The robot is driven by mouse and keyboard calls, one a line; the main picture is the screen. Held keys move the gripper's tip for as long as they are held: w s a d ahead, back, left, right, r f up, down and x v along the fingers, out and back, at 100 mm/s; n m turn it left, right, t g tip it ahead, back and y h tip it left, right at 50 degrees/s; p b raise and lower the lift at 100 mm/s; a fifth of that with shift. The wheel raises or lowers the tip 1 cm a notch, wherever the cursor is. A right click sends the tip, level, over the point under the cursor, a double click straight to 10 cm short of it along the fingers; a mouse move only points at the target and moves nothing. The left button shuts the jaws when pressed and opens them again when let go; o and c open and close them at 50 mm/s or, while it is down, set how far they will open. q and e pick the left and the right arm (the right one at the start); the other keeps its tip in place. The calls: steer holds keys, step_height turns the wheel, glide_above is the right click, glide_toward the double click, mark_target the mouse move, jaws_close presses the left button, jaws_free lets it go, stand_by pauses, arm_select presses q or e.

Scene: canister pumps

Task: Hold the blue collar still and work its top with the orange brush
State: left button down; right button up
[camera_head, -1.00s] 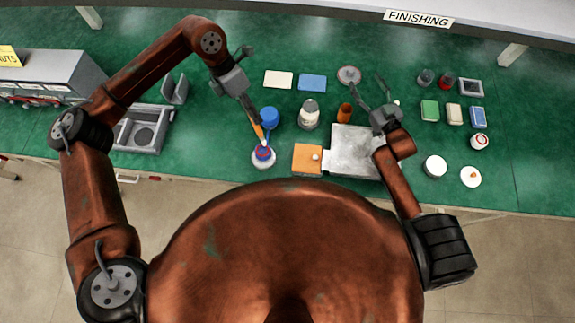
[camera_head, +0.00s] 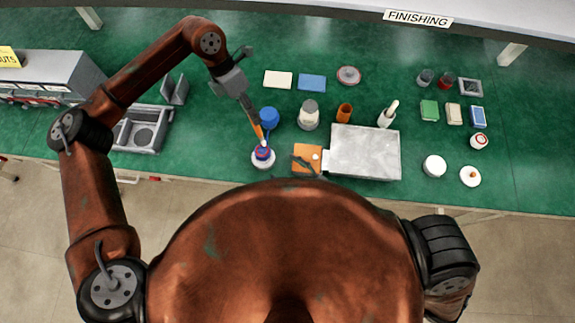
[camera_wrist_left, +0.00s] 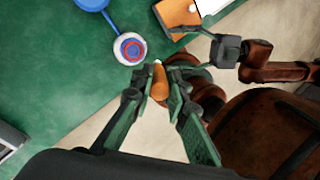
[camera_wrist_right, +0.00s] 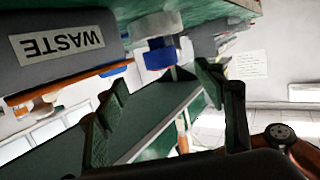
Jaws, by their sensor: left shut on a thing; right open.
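The blue collar (camera_head: 263,152) sits upright on a white round base at the bench's front edge; it shows in the left wrist view as a ring (camera_wrist_left: 131,47) with red inside it. My left gripper (camera_head: 255,121) is shut on the orange brush (camera_head: 259,132), above and behind the collar. The brush also shows in the left wrist view (camera_wrist_left: 159,84); I cannot tell whether it touches the collar. My right gripper (camera_head: 305,166) is open and empty, low over the orange block, to the right of the collar. A blue part, probably the collar (camera_wrist_right: 160,57), lies ahead of its fingers.
The orange block (camera_head: 303,151) and a grey metal box (camera_head: 365,153) are to the right. A white-capped jar (camera_head: 309,113) and an orange cup (camera_head: 344,112) stand behind. Green bench is bare left of the collar.

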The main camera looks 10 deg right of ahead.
mark_target(269, 157)
steer(key=x, duration=1.1)
steer(key=shift+w+a+f, duration=0.1)
steer(key=shift+w+a, duration=0.1)
steer(key=shift+w, duration=0.05)
steer(key=c, duration=1.2)
steer(key=shift+c, duration=0.2)
